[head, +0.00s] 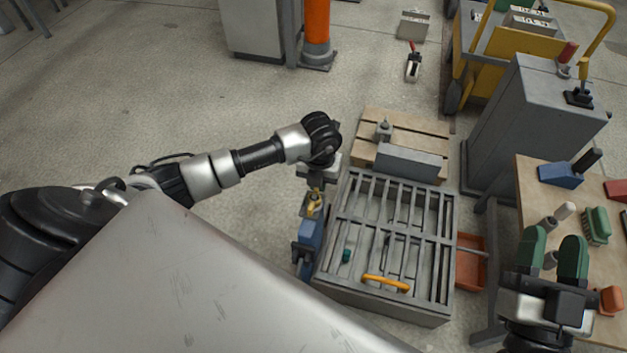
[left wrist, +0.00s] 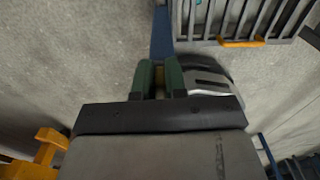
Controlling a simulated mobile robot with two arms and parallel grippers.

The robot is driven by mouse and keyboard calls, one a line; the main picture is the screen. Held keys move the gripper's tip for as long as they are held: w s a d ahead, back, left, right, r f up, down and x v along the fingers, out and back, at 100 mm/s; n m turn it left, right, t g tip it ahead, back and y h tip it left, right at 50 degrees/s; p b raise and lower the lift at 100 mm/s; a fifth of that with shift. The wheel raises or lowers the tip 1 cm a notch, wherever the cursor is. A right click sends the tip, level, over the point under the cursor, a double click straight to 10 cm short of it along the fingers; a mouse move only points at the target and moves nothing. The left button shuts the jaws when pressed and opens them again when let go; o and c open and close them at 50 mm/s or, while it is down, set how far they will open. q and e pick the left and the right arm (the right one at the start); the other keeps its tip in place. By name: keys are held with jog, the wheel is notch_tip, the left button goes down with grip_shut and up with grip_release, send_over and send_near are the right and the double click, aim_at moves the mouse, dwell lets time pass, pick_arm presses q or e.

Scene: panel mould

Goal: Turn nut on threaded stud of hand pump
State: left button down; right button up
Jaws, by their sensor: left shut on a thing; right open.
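The blue hand pump (head: 309,247) stands on the floor against the left side of the metal mould, with a yellow brass-coloured fitting (head: 314,202) at its far end. My left gripper (head: 317,187) reaches down over that fitting; the wrist hides most of its fingers. In the left wrist view, its green fingers (left wrist: 160,80) are closed close together, with a blue bar (left wrist: 162,32) just beyond. The nut and the threaded stud are too small or hidden to make out clearly. My right gripper (head: 552,262) is open and empty, its green fingers apart beside the workbench.
The grated mould (head: 448,243) with an orange handle (head: 386,284) fills the space right of the pump. A wooden pallet (head: 412,122) lies behind it. A workbench (head: 530,205) with blocks and brushes stands at right, beside a grey cabinet (head: 520,125).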

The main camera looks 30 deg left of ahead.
pick_arm(q)
jog(key=n, duration=0.1)
jog(key=n+p, duration=0.1)
jog(key=a+n+p, duration=0.1)
jog(key=shift+s, duration=0.25)
pick_arm(e)
notch_tip(320, 180, down, 7)
jog(key=d+g+h, duration=0.1)
jog(key=g+h, duration=0.1)
jog(key=g, duration=0.3)
jog(key=shift+w+r+g, duration=0.2)
jog(key=shift+w+g, duration=0.05)
jog(key=shift+g, duration=0.15)
pick_arm(q)
jog(key=n+p, duration=0.1)
jog(key=s+a+n+p, duration=0.1)
jog(key=n, duration=0.1)
jog(key=shift+p, duration=0.35)
jog(key=shift+n, duration=0.3)
pick_arm(e)
jog(key=s+d+f+g+h, duration=0.2)
jog(key=s+f+g, duration=0.3)
jog(key=f+g, duration=0.2)
jog(key=shift+s+d+m+g, duration=0.25)
jog(key=shift+d+m+g, duration=0.05)
jog(key=shift+d+m, duration=0.1)
